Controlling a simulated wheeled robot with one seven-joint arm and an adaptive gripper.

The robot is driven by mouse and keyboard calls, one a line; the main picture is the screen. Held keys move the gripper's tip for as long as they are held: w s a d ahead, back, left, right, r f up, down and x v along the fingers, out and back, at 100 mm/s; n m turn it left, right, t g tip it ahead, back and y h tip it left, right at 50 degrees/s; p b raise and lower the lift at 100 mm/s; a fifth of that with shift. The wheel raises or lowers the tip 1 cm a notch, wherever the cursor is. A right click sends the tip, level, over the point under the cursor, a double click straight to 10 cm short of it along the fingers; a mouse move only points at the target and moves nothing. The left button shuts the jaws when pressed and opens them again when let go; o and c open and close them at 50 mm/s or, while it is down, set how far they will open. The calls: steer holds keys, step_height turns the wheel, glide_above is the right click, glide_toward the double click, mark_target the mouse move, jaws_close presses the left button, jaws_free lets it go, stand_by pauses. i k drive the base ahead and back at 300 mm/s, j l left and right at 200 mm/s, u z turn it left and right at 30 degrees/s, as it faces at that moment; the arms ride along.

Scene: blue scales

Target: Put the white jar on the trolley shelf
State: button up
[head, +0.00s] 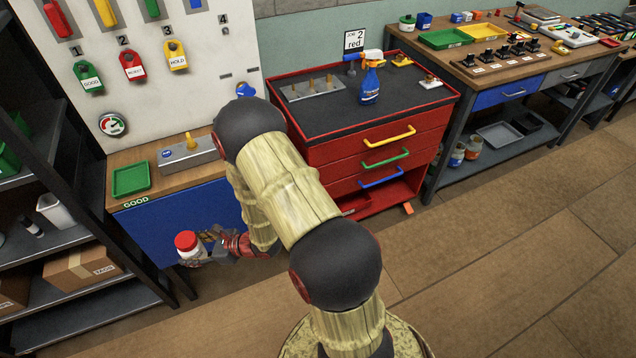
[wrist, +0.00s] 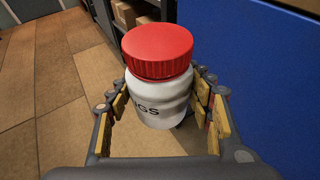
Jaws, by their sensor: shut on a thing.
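The white jar (wrist: 158,98) has a red ribbed lid and dark lettering ending in "GS". It sits upright between the yellow-padded fingers of my gripper (wrist: 160,110), which is shut on it. In the head view the jar (head: 187,246) is held in front of the blue cabinet, at the left, with my gripper (head: 208,243) at its right side. The red trolley (head: 372,150) stands at the centre with a dark top and yellow, green and blue drawer handles. Its low open shelf (head: 395,192) shows below the drawers, partly hidden by my arm.
A spray bottle (head: 370,80) and a block with brass pegs (head: 312,88) stand on the trolley top. The blue cabinet (head: 180,220) is close behind the jar. A dark shelf rack (head: 75,285) with boxes is at the left. The wooden floor at right is clear.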

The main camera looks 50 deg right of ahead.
mark_target(388, 192)
steer(key=k+l, duration=0.15)
steer(key=l, duration=0.25)
steer(key=k+l+z, duration=0.15)
steer(key=l, duration=0.25)
steer(key=k+l, duration=0.15)
steer(key=l, duration=0.25)
steer(key=k+l+z, duration=0.1)
steer(key=l, duration=0.3)
steer(key=k+l+z, duration=0.1)
steer(key=l, duration=0.3)
steer(key=k+l, duration=0.1)
steer(key=l, duration=0.35)
steer(key=z, duration=0.05)
